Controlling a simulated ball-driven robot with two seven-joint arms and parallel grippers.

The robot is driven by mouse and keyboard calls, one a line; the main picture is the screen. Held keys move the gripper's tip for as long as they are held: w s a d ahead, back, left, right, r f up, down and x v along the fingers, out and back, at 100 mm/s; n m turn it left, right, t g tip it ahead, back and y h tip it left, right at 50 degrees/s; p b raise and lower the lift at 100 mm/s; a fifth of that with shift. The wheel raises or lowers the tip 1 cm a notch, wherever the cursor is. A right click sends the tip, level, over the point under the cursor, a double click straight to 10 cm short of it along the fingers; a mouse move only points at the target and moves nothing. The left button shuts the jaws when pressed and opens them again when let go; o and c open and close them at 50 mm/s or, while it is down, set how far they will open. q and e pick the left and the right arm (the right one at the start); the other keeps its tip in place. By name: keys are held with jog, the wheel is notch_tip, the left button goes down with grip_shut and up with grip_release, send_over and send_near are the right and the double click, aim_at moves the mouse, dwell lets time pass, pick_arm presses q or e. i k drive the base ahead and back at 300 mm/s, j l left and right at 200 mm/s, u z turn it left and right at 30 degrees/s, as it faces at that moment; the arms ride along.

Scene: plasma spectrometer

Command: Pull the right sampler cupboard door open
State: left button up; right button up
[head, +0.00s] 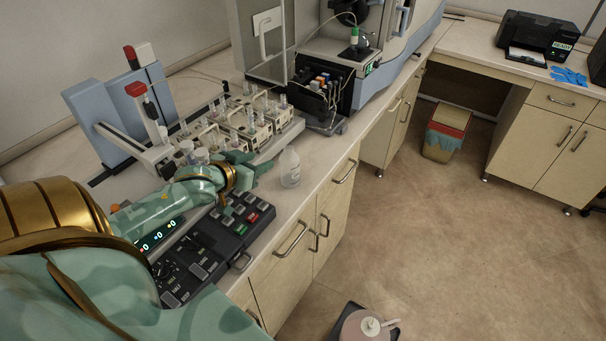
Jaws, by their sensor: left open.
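The sampler cupboard is built under the counter in the middle of the head view. Its right door (335,228) is pale wood and looks closed. The right door's upright metal handle (325,226) is beside the handle of the left door (293,284), which also looks closed. My left gripper (254,173) is green with a gold band. It is open and empty above the counter, near a clear bottle, to the left of and higher than the door handles. It touches no handle. My right gripper is out of view.
A clear bottle (290,168) stands near the counter edge. A black control panel (215,240) lies below my left arm. Racks of vials (240,125) stand behind. A pinkish container (366,326) is on the floor at the bottom.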

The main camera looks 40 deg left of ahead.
aim_at(331, 218)
jog(key=k+l+u, duration=0.1)
jog(key=u, duration=0.3)
jog(key=i+u, duration=0.1)
jog(key=u, duration=0.45)
